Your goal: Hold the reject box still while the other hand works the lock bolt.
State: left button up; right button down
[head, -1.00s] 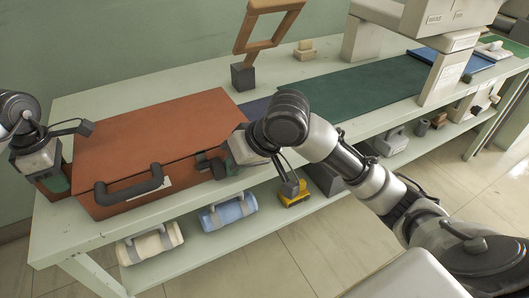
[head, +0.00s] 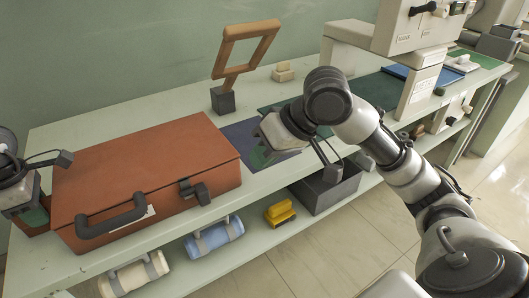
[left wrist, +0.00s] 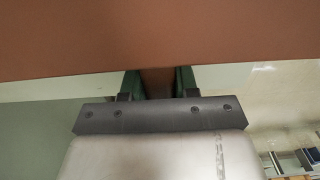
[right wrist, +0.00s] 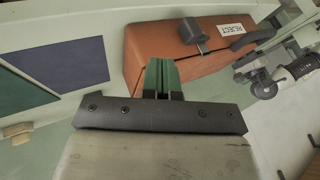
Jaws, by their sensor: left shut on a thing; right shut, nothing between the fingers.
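The reject box (head: 150,165) is a closed orange-brown case on the left of the bench, with a dark handle and a white label on its front. The dark grey lock bolt (head: 195,190) is on the front, right of the handle; it also shows in the right wrist view (right wrist: 190,32), near the REJECT label (right wrist: 231,30). My left gripper (head: 38,217) is at the box's left end. In the left wrist view its green fingers (left wrist: 159,84) are shut on a brown part of the box. My right gripper (head: 263,156) is shut and empty, right of the box and apart from the bolt.
A wooden frame on a dark block (head: 223,100) stands behind the right gripper. A blue mat (head: 238,133) lies right of the box. The lower shelf holds rolled bundles (head: 214,236), a yellow object (head: 281,212) and a grey bin (head: 325,190).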

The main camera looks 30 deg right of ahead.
pick_arm(q)
jog(key=shift+a, duration=0.1)
pick_arm(e)
jog(key=shift+s+d+r, duration=0.15)
jog(key=shift+r, duration=0.15)
pick_arm(q)
jog(key=o, duration=1.2)
jog(key=shift+r+p, duration=2.85)
jog(key=shift+r, duration=1.2)
pick_arm(e)
notch_tip(320, 180, up, 6)
jog(key=shift+f, duration=0.25)
pick_arm(q)
jog(key=shift+f, duration=0.1)
